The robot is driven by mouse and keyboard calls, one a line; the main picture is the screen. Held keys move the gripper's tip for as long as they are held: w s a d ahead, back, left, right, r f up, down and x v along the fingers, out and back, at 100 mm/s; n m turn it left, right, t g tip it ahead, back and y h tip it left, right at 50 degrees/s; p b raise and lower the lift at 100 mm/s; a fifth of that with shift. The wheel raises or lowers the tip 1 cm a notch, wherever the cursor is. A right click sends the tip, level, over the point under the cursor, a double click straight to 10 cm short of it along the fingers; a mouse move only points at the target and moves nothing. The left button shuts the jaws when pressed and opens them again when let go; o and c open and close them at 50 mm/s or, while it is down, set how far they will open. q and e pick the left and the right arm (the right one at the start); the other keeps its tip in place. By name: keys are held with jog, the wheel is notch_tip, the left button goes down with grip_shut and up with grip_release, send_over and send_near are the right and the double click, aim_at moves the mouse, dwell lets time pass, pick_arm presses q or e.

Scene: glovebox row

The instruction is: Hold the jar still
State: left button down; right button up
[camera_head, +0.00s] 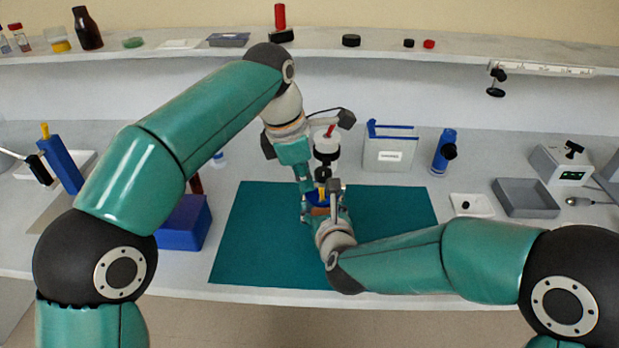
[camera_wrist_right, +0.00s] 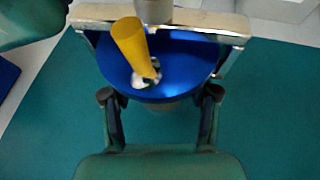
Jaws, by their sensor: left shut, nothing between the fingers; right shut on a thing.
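A blue round jar (camera_wrist_right: 185,68), seen from above in the right wrist view, has a yellow tapered piece (camera_wrist_right: 133,45) leaning up from it and a small white patch at that piece's foot. In the head view the jar (camera_head: 313,199) is a small blue patch, mostly hidden by my grippers. My right gripper (camera_wrist_right: 160,97) is shut on the jar, one finger on each side. My left gripper (camera_head: 304,184) is shut and empty, pointing down close above the jar. I cannot tell whether it touches.
A teal mat (camera_head: 262,250) lies under the grippers, clear on its left part. A blue box (camera_head: 184,224) stands to its left. Behind it are a white bin (camera_head: 390,155) and a blue bottle (camera_head: 443,152). A grey tray (camera_head: 526,197) lies to the right.

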pick_arm(q)
jog(key=s+a+r, duration=0.2)
jog(key=a+r, duration=0.4)
jog(key=a, duration=0.4)
jog(key=shift+a, duration=0.4)
jog(key=d+f+t+h, duration=0.1)
jog(key=d+f+h, duration=0.25)
jog(key=d, duration=0.35)
jog(key=s+a+r+n+t+h, duration=0.1)
jog(key=s+a+n+t+h, duration=0.1)
jog(key=s+a+n, duration=0.3)
jog(key=shift+s+a+r+t, duration=0.15)
jog(key=shift+a+t, duration=0.15)
jog(key=shift+a, duration=0.1)
